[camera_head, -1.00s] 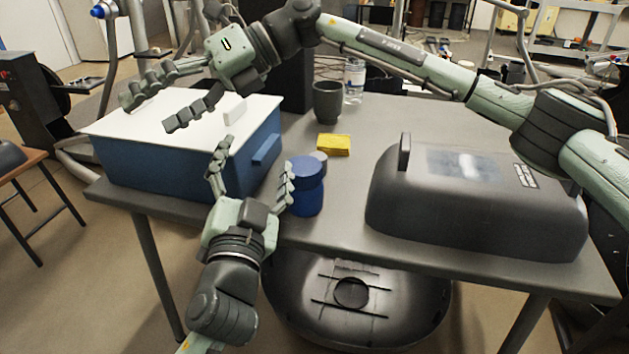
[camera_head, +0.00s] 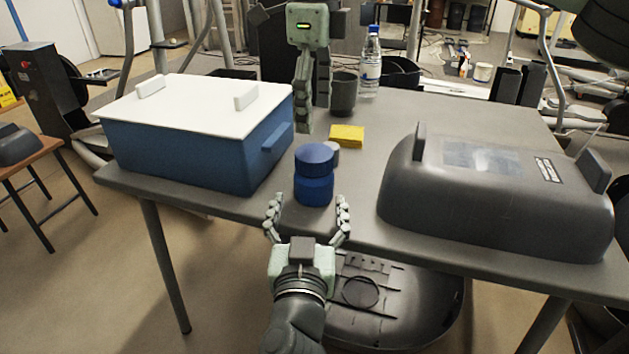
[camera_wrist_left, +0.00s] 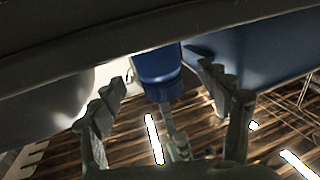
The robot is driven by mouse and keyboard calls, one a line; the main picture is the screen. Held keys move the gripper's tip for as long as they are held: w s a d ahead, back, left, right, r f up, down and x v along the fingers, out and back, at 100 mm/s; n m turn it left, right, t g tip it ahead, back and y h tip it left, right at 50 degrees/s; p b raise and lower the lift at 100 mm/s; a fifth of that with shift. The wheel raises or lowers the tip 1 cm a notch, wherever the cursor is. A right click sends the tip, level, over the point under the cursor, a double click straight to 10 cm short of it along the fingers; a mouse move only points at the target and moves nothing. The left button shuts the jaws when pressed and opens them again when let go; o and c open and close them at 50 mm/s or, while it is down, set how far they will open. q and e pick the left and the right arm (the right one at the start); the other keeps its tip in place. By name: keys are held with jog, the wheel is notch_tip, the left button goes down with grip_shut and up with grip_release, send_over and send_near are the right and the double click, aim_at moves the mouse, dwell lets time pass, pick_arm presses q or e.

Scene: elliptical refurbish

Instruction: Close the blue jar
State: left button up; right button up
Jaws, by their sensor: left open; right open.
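The blue jar (camera_head: 314,190) stands upright near the front edge of the table, with a darker blue lid (camera_head: 314,158) on top. I cannot tell whether the lid is fully seated. My left gripper (camera_head: 308,203) is open and empty, just in front of the jar, with its fingers spread to either side and pointing at it. In the left wrist view the jar (camera_wrist_left: 157,72) shows between and beyond the open fingers (camera_wrist_left: 172,90). My right gripper (camera_head: 314,118) is open and points down behind the jar, beside the blue box; its fingers partly overlap in view.
A blue box (camera_head: 190,152) with a white lid (camera_head: 195,105) stands left of the jar. A yellow block (camera_head: 346,135), a dark cup (camera_head: 343,93) and a bottle (camera_head: 368,65) stand behind. A large grey cover (camera_head: 490,205) fills the right. A small grey item sits right behind the jar.

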aim_at(311, 187)
pick_arm(q)
jog(key=w, duration=0.7)
jog(key=shift+w+d, duration=0.2)
jog(key=shift+w, duration=0.05)
jog(key=c, duration=1.7)
grip_shut()
pick_arm(e)
jog(key=n, duration=0.6)
jog(key=shift+a+n, duration=0.2)
jog(key=shift+n, duration=0.1)
jog(key=n, duration=0.7)
jog(key=shift+a, duration=0.1)
jog(key=shift+f, duration=4.05)
jog(key=shift+c, duration=0.6)
